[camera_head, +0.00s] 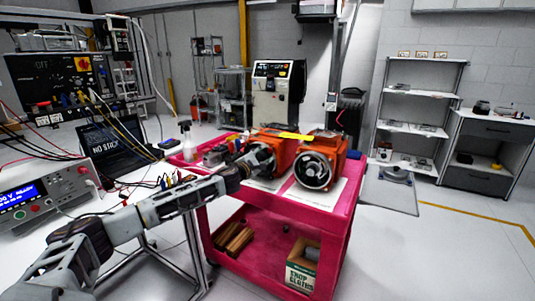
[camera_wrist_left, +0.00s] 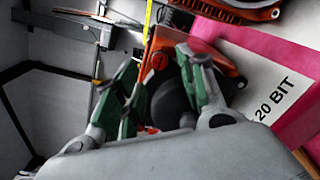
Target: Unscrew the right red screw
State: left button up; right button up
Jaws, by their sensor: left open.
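Two orange servo motors stand on the pink cart (camera_head: 347,200) in the head view, a left one (camera_head: 270,138) and a right one (camera_head: 328,145) with a round silver-and-black face. My left gripper (camera_head: 262,160) is at the front of the left motor and covers part of it. In the left wrist view, the open green-padded fingers of my left gripper (camera_wrist_left: 160,78) are spread in front of the orange housing (camera_wrist_left: 222,62) and a dark round part (camera_wrist_left: 172,105). A small red-orange round spot (camera_wrist_left: 159,61) shows between the fingers; I cannot tell whether it is a screw. My right gripper is out of view.
A white sheet marked "20 BIT" (camera_wrist_left: 262,82) lies beside the motor. A spray bottle (camera_head: 186,140) stands at the cart's back left. The left bench holds a power supply (camera_head: 45,195), a laptop (camera_head: 112,137) and cables. The floor right of the cart is largely clear.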

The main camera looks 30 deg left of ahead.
aim_at(270, 151)
pick_arm(q)
jog(key=shift+w, duration=1.8)
jog(key=shift+c, duration=0.2)
grip_shut()
